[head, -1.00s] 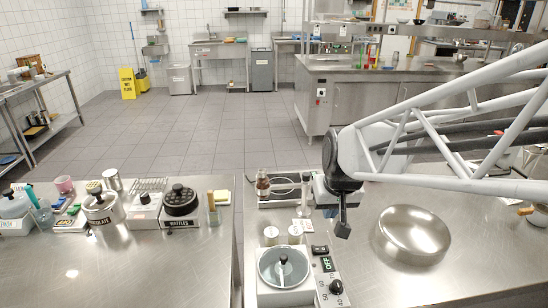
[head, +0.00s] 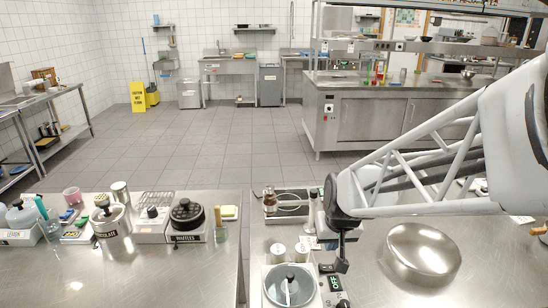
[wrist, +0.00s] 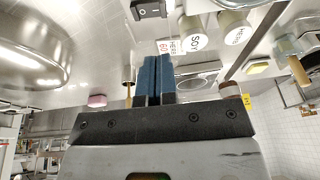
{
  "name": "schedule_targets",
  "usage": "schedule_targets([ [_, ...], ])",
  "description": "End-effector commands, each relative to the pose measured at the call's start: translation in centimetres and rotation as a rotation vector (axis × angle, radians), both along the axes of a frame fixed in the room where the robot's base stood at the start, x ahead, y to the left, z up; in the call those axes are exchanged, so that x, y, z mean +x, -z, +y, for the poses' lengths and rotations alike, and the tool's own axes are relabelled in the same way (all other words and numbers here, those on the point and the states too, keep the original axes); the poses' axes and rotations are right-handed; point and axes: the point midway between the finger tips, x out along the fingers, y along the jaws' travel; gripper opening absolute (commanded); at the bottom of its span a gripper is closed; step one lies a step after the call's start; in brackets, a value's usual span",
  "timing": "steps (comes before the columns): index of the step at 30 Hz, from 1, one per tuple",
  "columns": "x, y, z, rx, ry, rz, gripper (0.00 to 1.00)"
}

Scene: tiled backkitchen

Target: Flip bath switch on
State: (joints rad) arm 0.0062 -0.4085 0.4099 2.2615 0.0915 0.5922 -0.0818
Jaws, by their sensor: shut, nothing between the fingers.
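The bath is a white unit with a round grey basin (head: 289,287) at the bottom edge of the head view. Its small black switch (head: 327,268) lies at the basin's back right, above a display (head: 335,283) that reads OFF. My gripper (head: 342,266) is shut and empty, pointing down just right of the switch in the head view; I cannot tell whether it touches anything. In the wrist view the shut blue fingers (wrist: 154,80) show centrally. A black switch block (wrist: 148,9) is at the top edge there, apart from the fingertips. The bath's dial is cut off.
Two lidded jars (head: 290,249) stand behind the bath, with a card beside them. A shiny upturned metal bowl (head: 422,252) stands to the right. A gap separates this counter from the left one, holding a waffle maker (head: 187,218).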

Motion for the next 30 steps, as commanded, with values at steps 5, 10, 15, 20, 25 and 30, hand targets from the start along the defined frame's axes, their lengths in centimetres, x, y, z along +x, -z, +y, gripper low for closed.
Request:
schedule_targets([
  [5,0.7,2.8,0.2,0.0,0.0,0.004,0.0],
  [10,0.9,4.9,0.4,0.001,0.0,0.001,0.0],
  [15,0.9,6.5,0.7,0.001,0.0,0.001,0.0],
  [20,0.9,7.1,0.7,0.001,0.0,0.0,0.0],
  [25,0.9,7.2,0.8,0.0,0.0,-0.001,0.0],
  [30,0.9,7.1,0.7,0.0,0.0,0.0,0.0],
])
